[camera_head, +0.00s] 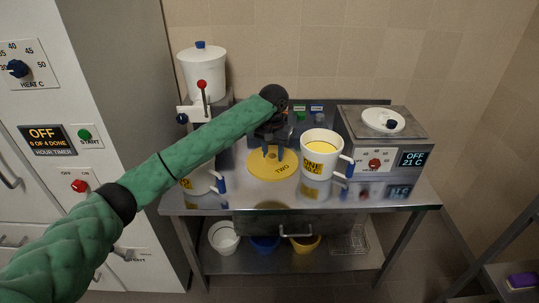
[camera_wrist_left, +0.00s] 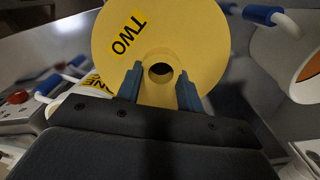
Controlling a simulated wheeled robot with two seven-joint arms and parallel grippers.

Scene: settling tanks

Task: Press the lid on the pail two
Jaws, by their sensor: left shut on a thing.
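The yellow lid (camera_head: 287,174), marked TWO, is at the middle of the steel table. My left gripper (camera_head: 273,151) is over it, its blue fingers pointing down. In the left wrist view the fingers (camera_wrist_left: 159,88) are shut on the hub at the middle of the lid (camera_wrist_left: 205,40). I cannot tell whether the lid touches the table. A white pail (camera_head: 205,181) with a blue-gripped handle stands left of the lid, partly hidden by my arm; its label is unreadable. A pail with an orange inside (camera_wrist_left: 285,62) shows at the right of the left wrist view. My right gripper is not in view.
A white pail marked ONE (camera_head: 318,165), with yellow at its top, stands right of the lid. A heater box (camera_head: 372,160) with a white dish is beyond it. Bowls (camera_head: 225,240) sit on the lower shelf.

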